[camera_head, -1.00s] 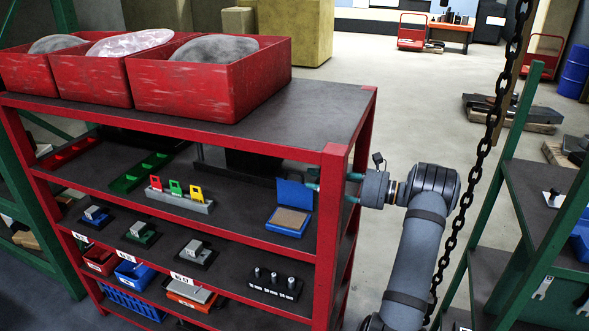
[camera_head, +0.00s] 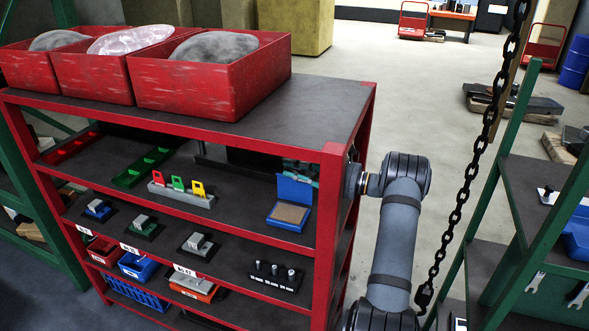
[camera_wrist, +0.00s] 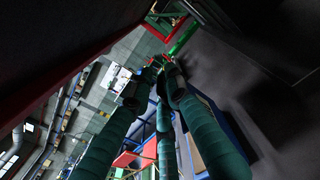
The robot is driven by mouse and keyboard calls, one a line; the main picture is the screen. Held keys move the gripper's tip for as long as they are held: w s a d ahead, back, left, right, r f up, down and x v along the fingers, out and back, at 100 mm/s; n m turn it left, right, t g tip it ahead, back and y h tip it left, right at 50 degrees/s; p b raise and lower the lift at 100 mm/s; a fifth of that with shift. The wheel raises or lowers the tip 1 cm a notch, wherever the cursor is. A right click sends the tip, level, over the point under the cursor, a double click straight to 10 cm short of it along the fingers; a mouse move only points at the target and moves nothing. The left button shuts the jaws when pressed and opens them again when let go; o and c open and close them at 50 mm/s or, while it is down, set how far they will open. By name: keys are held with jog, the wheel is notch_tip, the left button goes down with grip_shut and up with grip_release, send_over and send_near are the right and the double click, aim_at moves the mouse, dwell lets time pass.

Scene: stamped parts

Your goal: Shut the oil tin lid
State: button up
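The oil tin (camera_head: 287,224) is a shallow blue box with a tan surface inside, at the right end of the rack's upper inner shelf. Its blue lid (camera_head: 294,189) is open and stands up at the back edge. My gripper (camera_head: 300,169) is behind and just above the lid, partly hidden by the lid and the red corner post. In the wrist view, the teal fingers of my gripper (camera_wrist: 157,64) run close together toward their tips, with nothing visible between them. A blue edge and tan patch, likely the tin, show behind the fingers. Contact with the lid cannot be told.
The red rack post (camera_head: 330,215) stands close beside my arm. A grey holder (camera_head: 181,197) with red, green and yellow tags is left of the tin. The shelf board above limits height. A hanging chain (camera_head: 470,165) and green rack (camera_head: 515,190) are at right.

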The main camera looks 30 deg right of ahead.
grip_shut()
dwell(0.4)
jog(key=shift+d, duration=0.1)
